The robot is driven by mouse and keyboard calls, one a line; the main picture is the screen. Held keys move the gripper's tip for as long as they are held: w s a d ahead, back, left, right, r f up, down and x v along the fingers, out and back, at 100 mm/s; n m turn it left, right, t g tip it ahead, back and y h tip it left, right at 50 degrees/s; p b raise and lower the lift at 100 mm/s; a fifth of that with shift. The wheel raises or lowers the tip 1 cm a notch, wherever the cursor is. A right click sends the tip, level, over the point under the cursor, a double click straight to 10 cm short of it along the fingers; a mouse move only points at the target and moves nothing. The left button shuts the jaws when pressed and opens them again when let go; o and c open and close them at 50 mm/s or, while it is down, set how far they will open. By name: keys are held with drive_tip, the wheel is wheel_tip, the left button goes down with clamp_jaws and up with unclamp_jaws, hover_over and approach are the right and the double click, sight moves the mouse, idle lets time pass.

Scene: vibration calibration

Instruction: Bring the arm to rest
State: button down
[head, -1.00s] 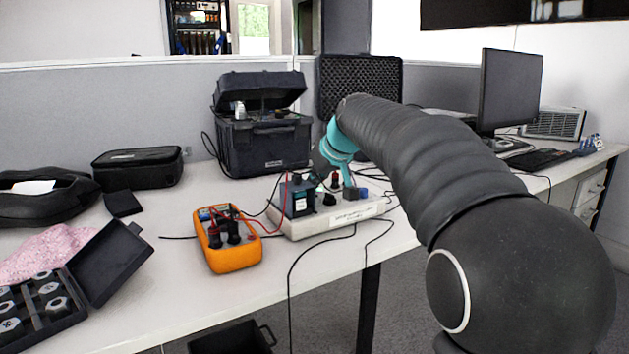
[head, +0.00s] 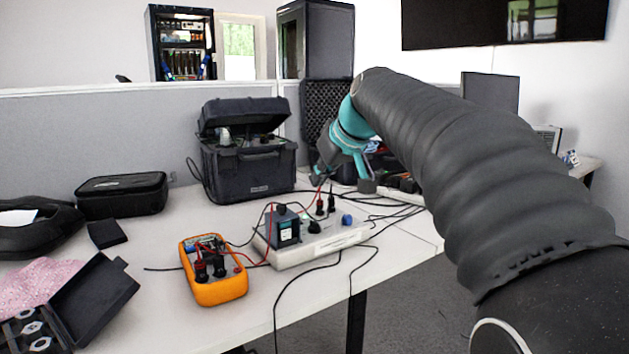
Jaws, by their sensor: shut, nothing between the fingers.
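My arm reaches in from the lower right in a ribbed dark sleeve, up and across the far part of the table (head: 215,325). Its teal wrist bends down to my gripper (head: 367,186), which is small and dark in this view. The gripper is shut and empty. It is in the air behind and a little right of the pale calibration block (head: 318,245), apart from it in the picture. On the block stand a small dark box (head: 287,228), black and red plugs and a blue knob (head: 347,220). The fingertips are hard to make out against the dark background.
An orange multimeter (head: 218,290) with leads stands left of the block. A black hard case (head: 250,165) stands behind. Loose cables cross the table. A monitor (head: 490,92) is at the right, partly behind my arm. An open weight case (head: 95,300) lies at the front left.

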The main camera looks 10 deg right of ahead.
drive_tip(key=shift+s, duration=0.1)
drive_tip(key=s+f+m+g+h, duration=0.1)
drive_tip(key=s+f+m, duration=0.1)
drive_tip(key=s+f, duration=1)
drive_tip(key=s+d+f+m+g+h, duration=0.1)
drive_tip(key=s+f+m+h, duration=0.1)
drive_tip(key=s+f, duration=1)
drive_tip(key=s, duration=0.7)
drive_tip(key=shift+d+f, duration=0.15)
drive_tip(key=shift+s, duration=0.1)
